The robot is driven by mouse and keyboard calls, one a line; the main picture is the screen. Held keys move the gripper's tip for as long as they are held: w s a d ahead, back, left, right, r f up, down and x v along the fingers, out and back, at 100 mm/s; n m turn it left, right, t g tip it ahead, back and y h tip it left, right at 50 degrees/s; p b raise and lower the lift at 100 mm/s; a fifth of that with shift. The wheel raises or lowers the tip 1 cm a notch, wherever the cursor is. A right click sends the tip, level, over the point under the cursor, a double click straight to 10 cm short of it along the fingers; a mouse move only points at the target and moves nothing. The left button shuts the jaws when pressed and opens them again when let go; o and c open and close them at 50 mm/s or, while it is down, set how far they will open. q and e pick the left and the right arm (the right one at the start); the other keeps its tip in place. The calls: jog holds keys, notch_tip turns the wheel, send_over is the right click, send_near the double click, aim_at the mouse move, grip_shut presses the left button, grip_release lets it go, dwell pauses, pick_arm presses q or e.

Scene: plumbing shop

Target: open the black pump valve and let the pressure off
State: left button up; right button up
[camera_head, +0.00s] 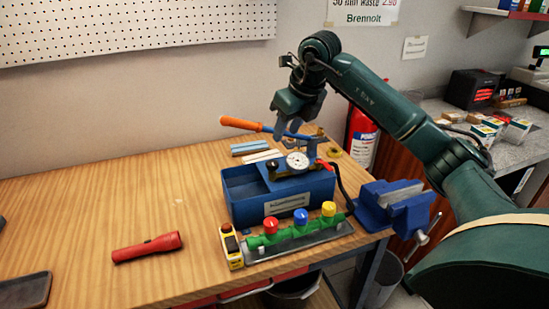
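The test pump (240,205) is a blue open-topped box on the wooden bench, with a labelled front. A round white pressure gauge (298,161) stands on its top. A small black knob (271,166), which looks like the pump valve, sits left of the gauge; its setting is too small to read. The pump lever with an orange grip (240,123) slopes across behind the gauge. My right gripper (289,133) points down above the pump, close to the lever and above the knob. Its fingers look apart with nothing between them; contact with the lever is unclear. My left gripper is out of view.
A green manifold with red, blue and yellow knobs (301,217) lies before the pump, beside a yellow device (231,246). A blue vise (391,205) stands at the right edge. A red flashlight (146,247) lies left. The bench's left side is largely clear.

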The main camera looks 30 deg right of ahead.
aim_at(273, 163)
jog(key=p+x, duration=0.2)
jog(key=x, duration=0.9)
jog(key=shift+a+f, duration=0.1)
jog(key=shift+f, duration=0.05)
jog(key=shift+c, duration=0.3)
jog(key=c, duration=0.6)
